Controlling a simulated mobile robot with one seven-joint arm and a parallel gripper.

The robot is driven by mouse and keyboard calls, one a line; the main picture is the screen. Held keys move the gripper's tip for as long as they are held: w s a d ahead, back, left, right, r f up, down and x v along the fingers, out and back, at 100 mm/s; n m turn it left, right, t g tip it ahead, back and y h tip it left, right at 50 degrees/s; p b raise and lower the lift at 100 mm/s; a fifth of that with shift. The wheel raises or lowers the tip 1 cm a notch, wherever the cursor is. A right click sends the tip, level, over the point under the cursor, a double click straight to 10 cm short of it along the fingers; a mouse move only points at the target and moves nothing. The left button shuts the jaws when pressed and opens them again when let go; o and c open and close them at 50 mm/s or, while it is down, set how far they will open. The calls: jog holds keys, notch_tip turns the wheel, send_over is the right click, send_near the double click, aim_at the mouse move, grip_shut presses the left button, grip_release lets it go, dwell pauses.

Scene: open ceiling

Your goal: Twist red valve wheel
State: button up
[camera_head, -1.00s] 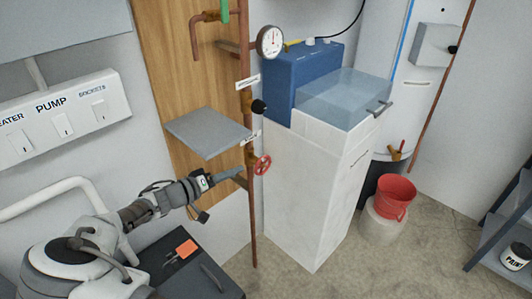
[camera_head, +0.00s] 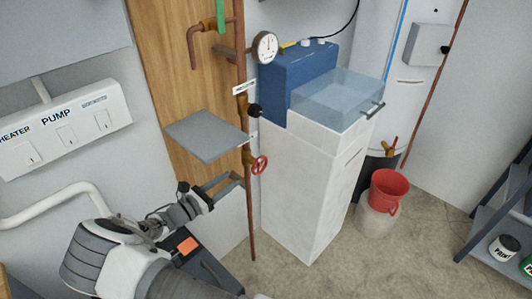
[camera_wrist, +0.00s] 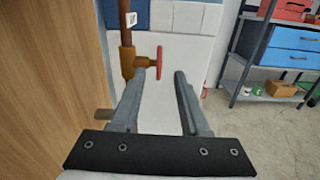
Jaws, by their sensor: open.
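The red valve wheel (camera_head: 259,165) sits on a brass valve body on the vertical copper pipe (camera_head: 250,215), below the grey shelf. In the wrist view the wheel (camera_wrist: 159,62) shows nearly edge-on, just beyond my fingertips and between their lines, nearer the left finger. The brass valve body (camera_wrist: 129,62) is to its left. My gripper (camera_head: 232,182) is open and empty, to the left of and slightly below the wheel in the head view. In the wrist view its two fingers (camera_wrist: 164,75) point forward, apart from each other. Whether the left fingertip touches the valve stem, I cannot tell.
A grey shelf (camera_head: 208,136) juts out just above my gripper. A white cabinet (camera_head: 305,185) with a blue box (camera_head: 297,80) stands right of the pipe. A red bucket (camera_head: 389,188) is further right. A pressure gauge (camera_head: 265,46) is higher up the pipe.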

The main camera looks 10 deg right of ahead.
aim_at(258, 164)
jog(key=shift+n, duration=0.3)
jog(key=b+x, duration=0.1)
jog(key=x, duration=1.6)
jog(key=shift+w+d+b, duration=0.15)
jog(key=shift+b, duration=0.15)
grip_shut()
